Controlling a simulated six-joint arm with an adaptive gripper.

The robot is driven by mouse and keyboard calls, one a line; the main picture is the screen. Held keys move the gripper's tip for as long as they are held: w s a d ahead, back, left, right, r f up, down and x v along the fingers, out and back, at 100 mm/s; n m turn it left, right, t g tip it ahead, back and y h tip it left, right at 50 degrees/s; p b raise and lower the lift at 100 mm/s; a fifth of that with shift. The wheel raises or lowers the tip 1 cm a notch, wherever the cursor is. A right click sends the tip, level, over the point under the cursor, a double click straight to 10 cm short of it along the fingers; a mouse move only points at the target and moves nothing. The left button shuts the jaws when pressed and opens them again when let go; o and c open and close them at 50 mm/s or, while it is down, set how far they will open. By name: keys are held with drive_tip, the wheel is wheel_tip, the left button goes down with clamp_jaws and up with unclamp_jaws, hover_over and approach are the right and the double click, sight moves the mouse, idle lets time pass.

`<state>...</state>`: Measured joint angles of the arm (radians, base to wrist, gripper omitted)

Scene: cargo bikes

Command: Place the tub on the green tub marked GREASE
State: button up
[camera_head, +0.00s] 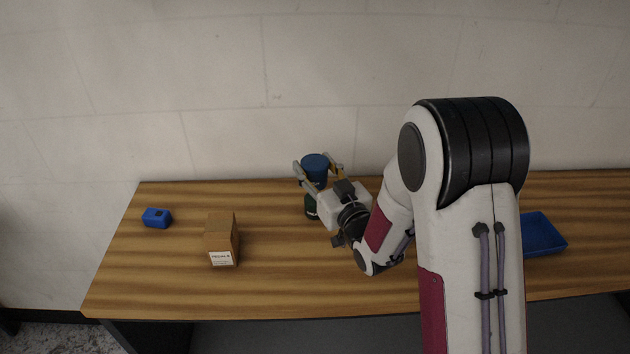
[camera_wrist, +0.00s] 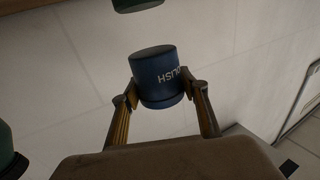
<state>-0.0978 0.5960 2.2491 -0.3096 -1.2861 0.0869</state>
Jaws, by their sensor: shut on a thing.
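My gripper (camera_head: 319,167) is shut on a blue tub (camera_head: 315,163), one finger on each side. In the wrist view the blue tub (camera_wrist: 158,78) sits between the fingertips, with partly visible white lettering upside down. A dark green tub (camera_head: 310,207) shows just below the held tub in the head view, partly hidden by my gripper. I cannot tell whether the two touch, and no GREASE marking is readable. In the wrist view a green thing (camera_wrist: 138,4) is cut off at the top edge and another (camera_wrist: 8,152) at the left edge.
A cardboard box (camera_head: 221,238) with a white label and a small blue box (camera_head: 156,218) stand on the left of the wooden bench (camera_head: 150,275). A blue tray (camera_head: 543,234) lies at the right, partly behind my arm. A wall runs close behind the bench.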

sight(320, 189)
drive_tip(key=shift+f, duration=2)
drive_tip(key=shift+f, duration=0.2)
drive_tip(key=o, duration=1.2)
drive_tip(key=shift+o, duration=0.2)
drive_tip(key=shift+r, duration=0.15)
drive_tip(key=shift+v, duration=3.75)
drive_tip(key=shift+r, duration=0.1)
